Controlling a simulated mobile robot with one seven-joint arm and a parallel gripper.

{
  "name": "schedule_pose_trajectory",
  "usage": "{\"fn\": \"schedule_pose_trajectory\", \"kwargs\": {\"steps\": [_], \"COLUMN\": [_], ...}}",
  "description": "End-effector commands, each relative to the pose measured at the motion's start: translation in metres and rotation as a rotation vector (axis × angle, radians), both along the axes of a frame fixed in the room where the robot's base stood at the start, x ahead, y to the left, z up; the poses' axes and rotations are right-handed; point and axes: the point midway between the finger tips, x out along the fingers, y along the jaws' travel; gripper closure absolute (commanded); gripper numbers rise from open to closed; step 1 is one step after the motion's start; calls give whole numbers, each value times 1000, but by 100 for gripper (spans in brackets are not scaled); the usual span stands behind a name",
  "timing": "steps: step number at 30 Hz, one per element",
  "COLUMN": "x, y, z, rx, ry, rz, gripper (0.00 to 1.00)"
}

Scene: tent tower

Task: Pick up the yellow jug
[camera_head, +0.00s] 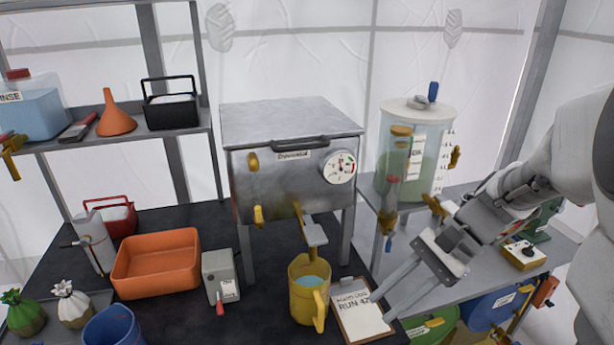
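The yellow jug (309,291) stands upright on the dark table, below the spout of the metal machine (293,165). Its handle is on its right-front side, and something pale blue, seemingly liquid, shows inside its mouth. My gripper (387,303) is to the right of the jug, pointing down and left. Its two grey fingers are apart with nothing visible between them. In the picture the fingers overlap the right side of the clipboard. The gripper does not appear to touch the jug.
A clipboard (359,310) lies right beside the jug. A grey box with a red lever (221,276) and an orange tray (157,263) are to its left. A clear tank of green liquid (411,155) stands behind my gripper. A blue container (112,326) is at the front left.

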Motion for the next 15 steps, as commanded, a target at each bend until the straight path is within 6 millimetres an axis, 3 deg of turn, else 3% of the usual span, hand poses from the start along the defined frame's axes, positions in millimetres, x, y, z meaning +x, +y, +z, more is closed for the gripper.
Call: {"fn": "schedule_pose_trajectory", "kwargs": {"steps": [1, 6, 15], "x": [8, 33, 57], "y": [-4, -17, -35], "z": [-20, -55, -88], "rx": [50, 215, 377], "ry": [57, 218, 357], "rz": [-50, -210, -356], "gripper": [69, 69, 69]}}
